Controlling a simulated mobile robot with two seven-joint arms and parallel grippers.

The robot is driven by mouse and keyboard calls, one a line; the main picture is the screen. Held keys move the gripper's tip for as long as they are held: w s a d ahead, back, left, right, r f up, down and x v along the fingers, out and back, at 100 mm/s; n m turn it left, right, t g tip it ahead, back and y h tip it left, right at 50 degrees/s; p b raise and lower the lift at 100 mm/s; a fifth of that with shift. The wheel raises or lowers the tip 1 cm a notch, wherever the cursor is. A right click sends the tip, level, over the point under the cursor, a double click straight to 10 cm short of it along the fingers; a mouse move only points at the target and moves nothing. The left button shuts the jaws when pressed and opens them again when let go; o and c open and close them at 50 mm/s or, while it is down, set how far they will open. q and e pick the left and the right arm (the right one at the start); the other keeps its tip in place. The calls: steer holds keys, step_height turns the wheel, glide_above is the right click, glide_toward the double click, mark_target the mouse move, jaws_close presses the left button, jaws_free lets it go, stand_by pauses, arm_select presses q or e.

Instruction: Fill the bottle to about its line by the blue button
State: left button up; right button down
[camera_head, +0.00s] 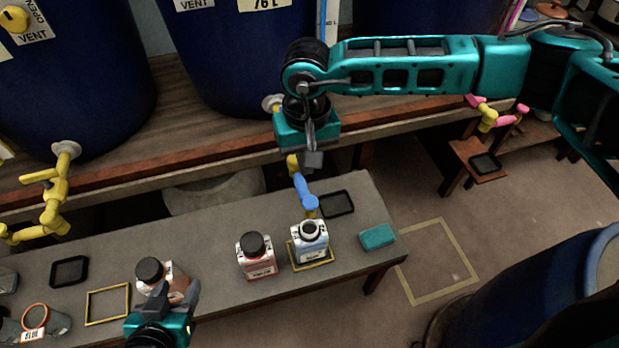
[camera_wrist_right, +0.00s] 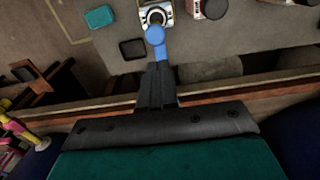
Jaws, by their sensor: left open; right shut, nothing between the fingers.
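A white bottle (camera_head: 311,250) stands upright inside a yellow square frame (camera_head: 321,264) on the grey bench, with its dark round top under the tap's tip. Its top also shows in the right wrist view (camera_wrist_right: 146,17). A blue part (camera_head: 304,188) of the yellow tap is just above and behind the bottle. My right gripper (camera_head: 312,160) is shut and empty, its fingertips at the blue part (camera_wrist_right: 156,37); I cannot tell whether they touch. The bottle's line and liquid level cannot be made out. My left gripper (camera_head: 178,304) is open at the lower left, beside a black-capped pinkish bottle (camera_head: 176,278).
A black-capped red-labelled bottle (camera_head: 257,262) stands just left of the white bottle. A teal block (camera_head: 377,237) and a black tray (camera_head: 337,203) lie to the right and behind. An empty yellow frame (camera_head: 107,304) is at left. Blue vats (camera_head: 240,60) stand behind on a wooden shelf.

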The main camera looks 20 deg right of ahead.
arm_select(q)
steer(key=shift+a, duration=0.1)
arm_select(e)
steer(key=shift+r, duration=1.7)
arm_select(q)
steer(key=shift+f, duration=0.1)
arm_select(e)
steer(key=shift+d, duration=0.1)
